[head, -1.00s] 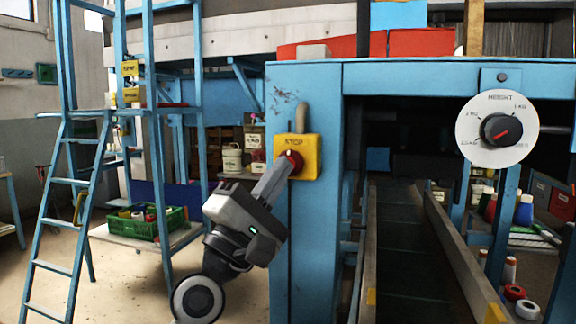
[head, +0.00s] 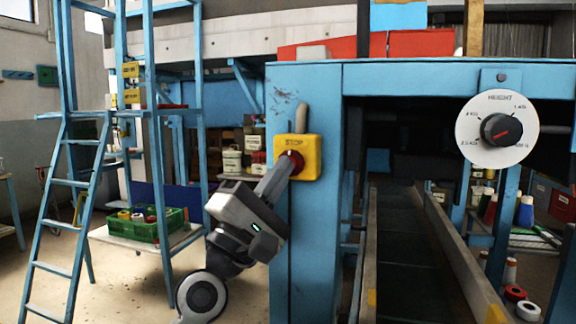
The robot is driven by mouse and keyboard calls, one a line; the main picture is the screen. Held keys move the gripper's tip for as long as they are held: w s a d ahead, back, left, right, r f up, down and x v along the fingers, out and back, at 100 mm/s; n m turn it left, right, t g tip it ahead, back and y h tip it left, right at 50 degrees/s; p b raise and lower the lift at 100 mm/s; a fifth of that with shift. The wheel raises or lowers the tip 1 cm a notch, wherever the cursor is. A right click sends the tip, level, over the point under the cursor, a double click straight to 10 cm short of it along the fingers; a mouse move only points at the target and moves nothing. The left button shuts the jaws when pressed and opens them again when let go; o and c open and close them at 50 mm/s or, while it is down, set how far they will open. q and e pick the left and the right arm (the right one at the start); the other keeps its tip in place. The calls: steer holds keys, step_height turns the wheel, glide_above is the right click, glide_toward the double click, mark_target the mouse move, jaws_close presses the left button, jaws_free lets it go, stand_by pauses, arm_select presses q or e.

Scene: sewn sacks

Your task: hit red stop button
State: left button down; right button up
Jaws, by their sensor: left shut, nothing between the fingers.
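The red stop button (head: 294,158) sits on a yellow plate (head: 312,158) marked STOP, fixed to the blue machine post. My left gripper (head: 288,162) is shut, with its fingertips at the button's lower left face. They overlap the button in the head view and appear to touch it; how far the button is pressed in I cannot tell. Part of the button is hidden behind the fingers. My right gripper is not in view.
A white height dial (head: 497,128) with a black knob is on the right of the blue frame. A conveyor (head: 405,250) runs under it. A blue ladder (head: 75,210) and a green crate (head: 146,226) stand at left.

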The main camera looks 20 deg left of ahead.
arm_select(q)
steer(key=shift+w, duration=0.2)
steer(key=shift+s, duration=0.15)
steer(key=shift+s+p, duration=0.45)
steer(key=shift+s, duration=0.35)
steer(key=shift+s, duration=0.1)
steer(key=s+p, duration=0.1)
steer(key=s, duration=0.3)
steer(key=shift+s+a+p, duration=0.15)
steer(key=shift+s+p, duration=0.25)
stand_by(0.4)
